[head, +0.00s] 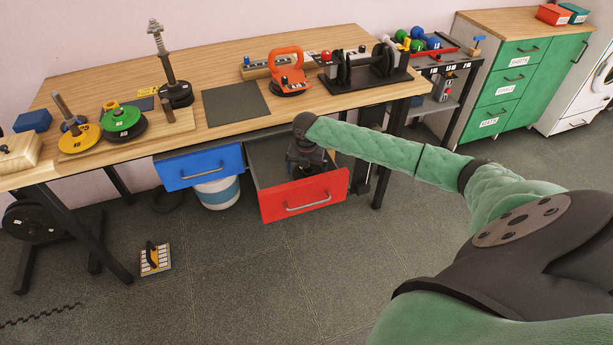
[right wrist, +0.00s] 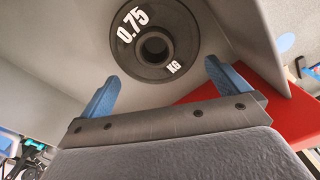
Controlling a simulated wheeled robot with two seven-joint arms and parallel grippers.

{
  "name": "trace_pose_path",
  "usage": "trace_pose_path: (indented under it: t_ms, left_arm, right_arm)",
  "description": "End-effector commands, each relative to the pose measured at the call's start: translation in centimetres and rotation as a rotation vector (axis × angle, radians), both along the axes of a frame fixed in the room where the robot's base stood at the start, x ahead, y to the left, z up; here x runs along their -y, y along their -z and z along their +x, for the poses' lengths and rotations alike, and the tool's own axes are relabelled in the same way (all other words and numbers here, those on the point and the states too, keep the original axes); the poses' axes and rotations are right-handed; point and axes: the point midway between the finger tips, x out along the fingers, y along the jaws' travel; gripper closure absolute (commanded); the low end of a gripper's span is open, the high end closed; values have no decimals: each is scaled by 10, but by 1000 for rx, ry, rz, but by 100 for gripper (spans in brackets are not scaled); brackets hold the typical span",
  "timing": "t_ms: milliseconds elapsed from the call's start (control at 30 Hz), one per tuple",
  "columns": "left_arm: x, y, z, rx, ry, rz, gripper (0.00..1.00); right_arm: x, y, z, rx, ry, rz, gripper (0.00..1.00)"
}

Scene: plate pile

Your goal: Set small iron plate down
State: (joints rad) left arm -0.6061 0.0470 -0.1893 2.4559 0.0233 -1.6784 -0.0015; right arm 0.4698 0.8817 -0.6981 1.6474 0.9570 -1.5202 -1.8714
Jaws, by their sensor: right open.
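A small dark iron plate (right wrist: 178,62) marked 0.75 KG lies flat on the grey floor of a drawer in the right wrist view. My right gripper (right wrist: 160,85) is open. Its two blue fingers are apart on either side below the plate in that view, and I see no grip on it. In the head view my right gripper (head: 306,168) reaches down into the open red drawer (head: 300,200), and the plate is hidden behind it. My left gripper is not in view.
An open blue drawer (head: 200,166) is left of the red one, above a white and blue bucket (head: 217,193). The wooden bench top (head: 215,75) holds plate stacks on posts, a dark mat (head: 235,104), an orange-handled weight (head: 287,70) and a dumbbell rack (head: 365,70).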

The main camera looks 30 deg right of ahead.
Motion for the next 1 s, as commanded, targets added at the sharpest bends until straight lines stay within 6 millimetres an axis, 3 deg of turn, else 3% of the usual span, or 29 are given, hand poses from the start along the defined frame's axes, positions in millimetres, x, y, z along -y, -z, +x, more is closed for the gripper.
trace_pose_path:
  t_ms: [300,500,1000]
  left_arm:
    - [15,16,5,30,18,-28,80]
    - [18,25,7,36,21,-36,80]
    - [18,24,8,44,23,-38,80]
  right_arm:
    - [-1,-61,1,3,-2,0,0]
    - [0,-86,1,1,0,0,0]
    - [-1,-94,0,-1,0,1,0]
